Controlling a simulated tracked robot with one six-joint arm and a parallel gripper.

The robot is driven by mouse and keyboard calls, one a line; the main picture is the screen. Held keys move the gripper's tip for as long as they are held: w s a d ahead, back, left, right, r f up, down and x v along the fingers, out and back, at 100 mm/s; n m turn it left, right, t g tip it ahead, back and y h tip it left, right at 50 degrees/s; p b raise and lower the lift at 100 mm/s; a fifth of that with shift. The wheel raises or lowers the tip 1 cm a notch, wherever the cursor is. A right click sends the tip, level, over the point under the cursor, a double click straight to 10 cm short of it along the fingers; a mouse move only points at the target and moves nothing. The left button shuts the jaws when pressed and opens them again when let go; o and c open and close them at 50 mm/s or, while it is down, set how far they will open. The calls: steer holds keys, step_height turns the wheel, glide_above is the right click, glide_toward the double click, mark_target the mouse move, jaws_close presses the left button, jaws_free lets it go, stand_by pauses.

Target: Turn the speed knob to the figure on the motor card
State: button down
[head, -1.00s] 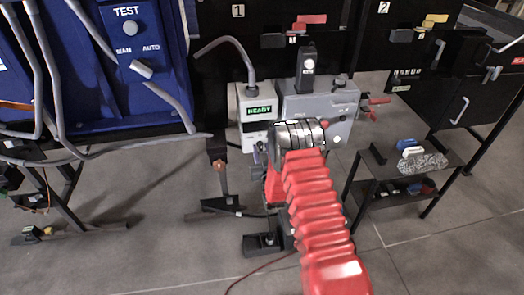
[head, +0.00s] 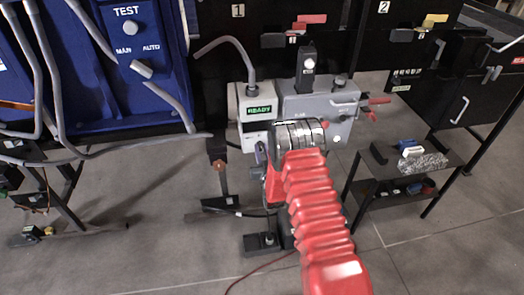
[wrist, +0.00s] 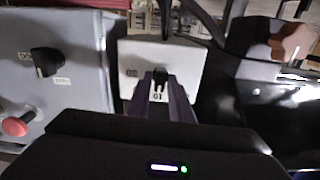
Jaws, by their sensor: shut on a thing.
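A pale control box (head: 255,100) with a green READY display (head: 259,110) stands in the middle of the head view. It also fills the upper middle of the wrist view (wrist: 190,72). My gripper (wrist: 158,84) has its purple fingers shut on a small dark knob (wrist: 160,74) on the face of this box. Printed figures show beside and below the knob, and they are hard to read. In the head view my red arm and silver wrist hide the knob. I cannot make out a motor card with a readable figure.
A grey box (head: 320,104) adjoins on the right in the head view; it shows at left in the wrist view with a black knob (wrist: 47,62) and red button (wrist: 15,124). A blue TEST cabinet (head: 95,60) stands left, a small shelf (head: 385,200) right. Cables hang at left.

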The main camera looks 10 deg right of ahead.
steer(key=shift+d+m, duration=0.2)
steer(key=shift+m, duration=4)
steer(key=shift+f, duration=0.1)
steer(key=c, duration=1.8)
jaws_free()
steer(key=shift+o, duration=0.2)
steer(key=shift+s, duration=0.15)
steer(key=s, duration=1.3)
steer(key=shift+s, duration=0.25)
